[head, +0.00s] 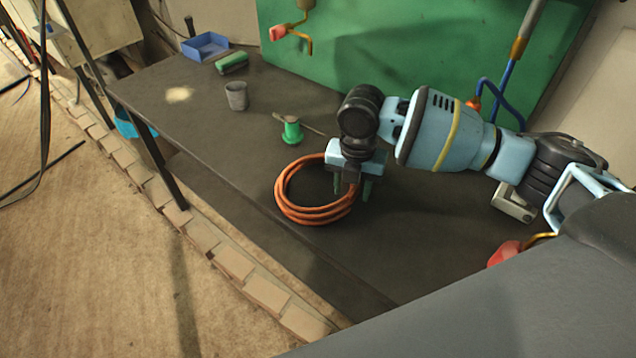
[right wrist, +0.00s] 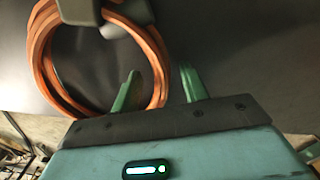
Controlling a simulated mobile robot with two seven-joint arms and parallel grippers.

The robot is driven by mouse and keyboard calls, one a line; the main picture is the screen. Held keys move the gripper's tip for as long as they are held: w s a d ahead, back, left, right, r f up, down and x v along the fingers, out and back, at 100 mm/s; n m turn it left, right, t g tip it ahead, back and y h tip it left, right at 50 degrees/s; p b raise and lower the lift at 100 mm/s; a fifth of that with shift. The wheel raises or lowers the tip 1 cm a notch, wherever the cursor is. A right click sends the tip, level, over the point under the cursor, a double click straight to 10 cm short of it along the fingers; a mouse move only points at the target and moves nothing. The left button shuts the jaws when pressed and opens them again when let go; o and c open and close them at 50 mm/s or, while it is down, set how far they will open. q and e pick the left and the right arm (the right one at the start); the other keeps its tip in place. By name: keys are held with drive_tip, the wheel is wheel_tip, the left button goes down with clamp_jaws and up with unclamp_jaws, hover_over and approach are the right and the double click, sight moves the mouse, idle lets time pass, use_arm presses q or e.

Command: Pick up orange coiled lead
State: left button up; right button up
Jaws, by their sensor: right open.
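The orange coiled lead (head: 295,213) lies on the dark bench near its front edge. It also shows in the right wrist view (right wrist: 42,60), at the upper left. My right gripper (head: 352,188) is low over the coil's right side. Its two green fingers stand apart in the right wrist view (right wrist: 160,88), with the coil's right strands in the gap between them. I cannot tell if the fingers touch the lead. Grey blocks cover the coil's top in the wrist view. My left gripper is not in view.
On the dark bench (head: 190,130) stand a green spool-like object (head: 292,130), a grey cup (head: 236,95), a green block (head: 232,62) and a blue tray (head: 206,46). A green panel (head: 400,45) rises behind. A red handle (head: 504,253) shows at right. The bench left of the coil is clear.

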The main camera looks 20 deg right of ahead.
drive_tip(key=shift+f, duration=0.2)
clamp_jaws()
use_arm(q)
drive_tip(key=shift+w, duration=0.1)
use_arm(e)
drive_tip(key=shift+r, duration=0.2)
